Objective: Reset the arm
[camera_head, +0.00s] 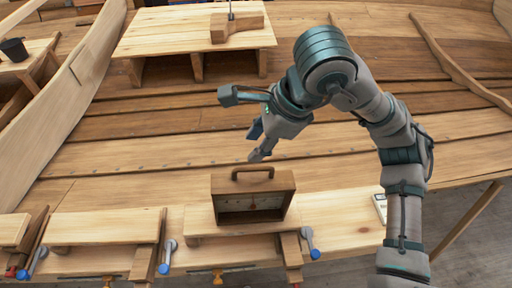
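My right arm comes in from the lower right, rises, and bends over at the top with its wrist toward the left. My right gripper (246,126) is at the end of it, with its fingers spread apart and nothing seen between them. It is above and behind a wooden box (284,207) with a carrying handle and a dial-like front, apart from it as far as I can tell. The box stands upright on the front workbench (345,222). My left arm and gripper are not in view.
Blue-tipped clamp handles (168,257) line the bench's front edge. A small white item (380,207) lies beside my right arm. Behind is the planked hull (150,150). A raised wooden table (160,35) holds a wooden block (240,27). A dark bucket (14,49) stands far left.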

